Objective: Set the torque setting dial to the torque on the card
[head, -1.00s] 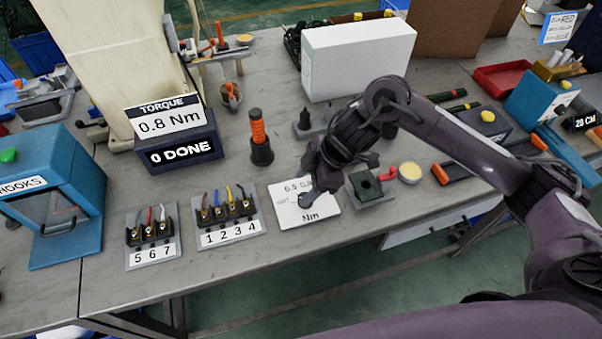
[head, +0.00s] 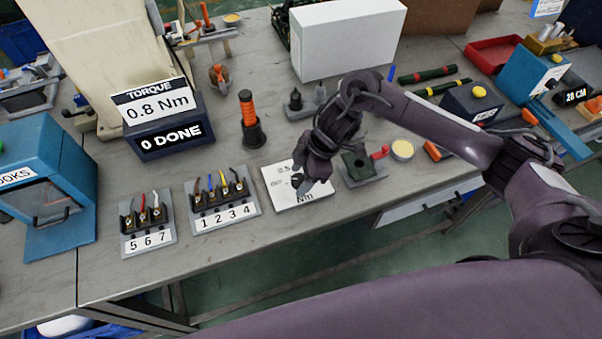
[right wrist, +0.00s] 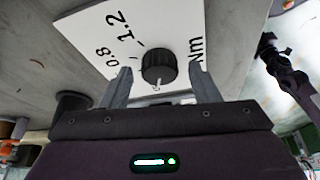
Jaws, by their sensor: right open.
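The torque card (head: 158,105) reads 0.8 Nm above a box reading 0 DONE. The white dial plate (head: 282,198) lies on the bench, partly hidden by my right gripper (head: 308,190). In the right wrist view, the black round dial (right wrist: 158,67) stands on the plate (right wrist: 185,25), with 0.8, 1.2 and Nm legible. A white mark shows at the dial's lower edge, away from the 0.8 and 1.2 ticks. My open right gripper (right wrist: 163,84) has one finger on each side of the dial, with gaps visible. A dark jointed part at right may be my left arm (right wrist: 287,75); its fingers are unclear.
Left of the plate stand wire holders 1-2-3-4 (head: 224,212) and 5-6-7 (head: 148,232). A green block fixture (head: 358,166) sits close to its right. An orange-handled tool (head: 250,122) stands behind. The bench's front edge is near.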

